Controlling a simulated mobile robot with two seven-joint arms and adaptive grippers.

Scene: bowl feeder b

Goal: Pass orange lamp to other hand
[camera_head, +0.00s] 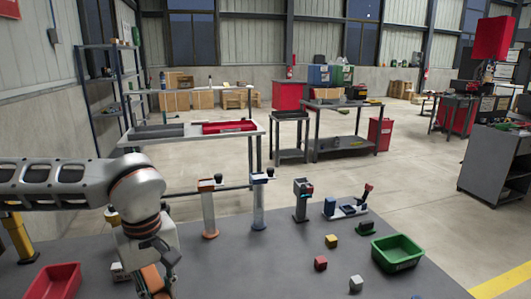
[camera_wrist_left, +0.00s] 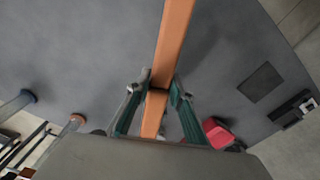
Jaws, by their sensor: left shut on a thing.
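My left gripper (camera_wrist_left: 157,92) is shut on the orange lamp (camera_wrist_left: 174,40), seen as a long flat orange bar between the two fingers in the left wrist view. The bar runs up out of that picture and also shows below the fingers. In the head view my left gripper (camera_head: 157,265) hangs at the lower left over the grey table, with an orange part (camera_head: 152,279) of the lamp beside it. The lower end of the lamp is cut off by the frame edge. My right gripper is in neither view.
The grey table (camera_head: 290,265) holds a red bin (camera_head: 52,283), a green bin (camera_head: 398,252), and small red (camera_head: 320,263), yellow (camera_head: 331,241) and white (camera_head: 356,284) blocks. Orange-based (camera_head: 209,212) and blue-based (camera_head: 259,203) posts stand at the far edge, beside a grey device (camera_head: 301,200).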

